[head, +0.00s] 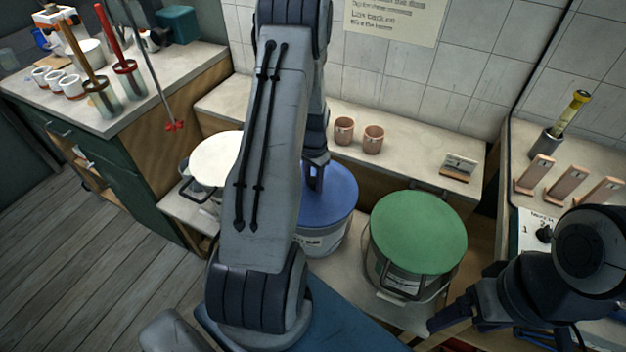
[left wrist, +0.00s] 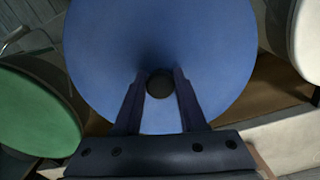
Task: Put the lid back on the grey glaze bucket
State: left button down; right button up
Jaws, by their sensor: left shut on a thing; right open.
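The blue lid (head: 335,200) is on or just above the middle bucket (head: 325,243); I cannot tell whether it is seated. The bucket's label is too small to read. My left gripper (head: 316,182) is over the lid, partly hidden by my own arm. In the left wrist view the left gripper (left wrist: 159,88) is shut on the dark round knob of the blue lid (left wrist: 160,35). My right gripper (head: 440,322) is at the lower right, open and apart from the buckets; its fingers show only partly.
A green-lidded bucket (head: 418,232) stands to the right and a white-topped bucket (head: 214,160) to the left, both close by. Two pinkish cups (head: 373,139) and a small card stand (head: 459,166) are on the ledge behind. Tiles stand on the right counter (head: 567,178).

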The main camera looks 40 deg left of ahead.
dwell(0.7)
pick_arm(q)
grip_release()
dwell(0.5)
jog(key=shift+r+p, duration=3.1)
jog(key=shift+r, duration=0.4)
grip_shut()
